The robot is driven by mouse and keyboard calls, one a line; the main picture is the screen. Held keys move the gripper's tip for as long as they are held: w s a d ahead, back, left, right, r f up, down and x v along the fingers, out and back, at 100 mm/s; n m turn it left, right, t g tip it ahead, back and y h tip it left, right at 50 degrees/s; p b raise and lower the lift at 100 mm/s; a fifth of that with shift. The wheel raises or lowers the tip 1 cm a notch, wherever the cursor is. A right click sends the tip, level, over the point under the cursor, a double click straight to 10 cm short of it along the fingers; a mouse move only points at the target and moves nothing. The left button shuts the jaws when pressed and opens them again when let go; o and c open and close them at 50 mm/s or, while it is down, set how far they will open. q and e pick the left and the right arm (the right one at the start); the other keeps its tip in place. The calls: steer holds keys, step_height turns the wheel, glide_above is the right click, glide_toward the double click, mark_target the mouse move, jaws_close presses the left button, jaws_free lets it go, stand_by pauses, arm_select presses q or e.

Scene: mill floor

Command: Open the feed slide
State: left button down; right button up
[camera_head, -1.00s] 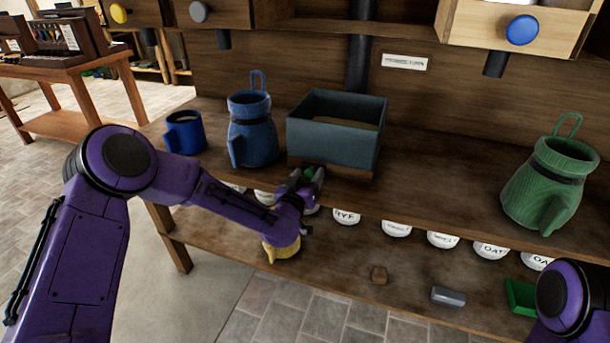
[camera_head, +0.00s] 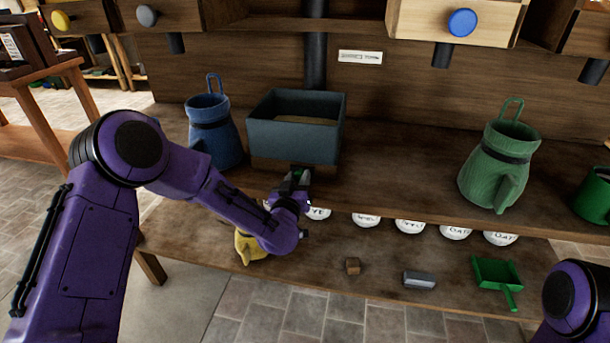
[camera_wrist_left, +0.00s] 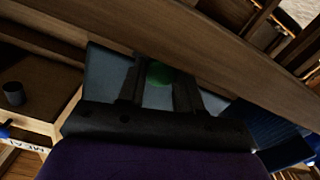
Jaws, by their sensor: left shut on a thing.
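A small green knob (camera_head: 296,173) sits at the front of the bench, just below the blue-grey open bin (camera_head: 292,143) on its wooden base. My left gripper (camera_head: 297,179) is shut on this knob. In the left wrist view, the round green knob (camera_wrist_left: 160,74) shows between the two dark fingers of the gripper (camera_wrist_left: 159,82). The slide behind the knob is hidden, so I cannot tell how far it is out. The bin is upright, its inside brownish. My right gripper is out of view; only part of that arm shows.
A blue jug (camera_head: 213,140) stands left of the bin, a green jug (camera_head: 493,175) to the right. The bench (camera_head: 400,165) between is clear.

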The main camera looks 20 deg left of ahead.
arm_select(q)
steer(key=shift+r, duration=0.1)
steer(key=shift+a, duration=0.2)
steer(key=c, duration=0.8)
jaws_free()
steer(key=shift+o, duration=0.2)
steer(key=shift+d, duration=0.2)
steer(key=s+d+b, duration=0.1)
steer(key=s, duration=0.9)
steer(key=shift+s, duration=0.25)
steer(key=shift+d, duration=0.15)
